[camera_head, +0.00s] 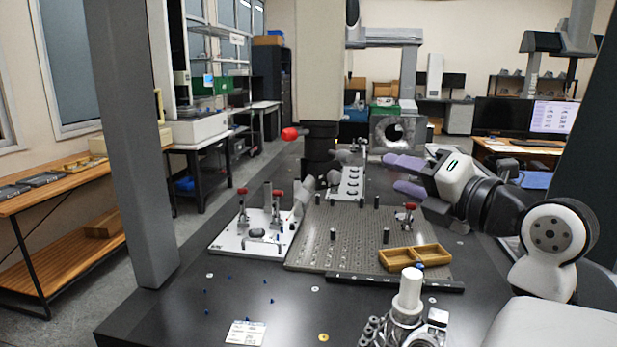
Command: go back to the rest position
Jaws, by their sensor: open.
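My gripper (393,174) is at the right of the middle, held above the far right part of the perforated plate (345,242). Its two purple fingers point left and stand apart, with nothing seen between them. My white and dark grey arm reaches in from the right edge. Whether the gripper touches anything behind it cannot be told from this one view.
A wooden divided tray (414,257) sits on the plate's front right. A white fixture board (235,240) with red-tipped clamps stands left of it. A metal part with a white cylinder (409,290) stands at the front. A grey column (130,140) rises at left.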

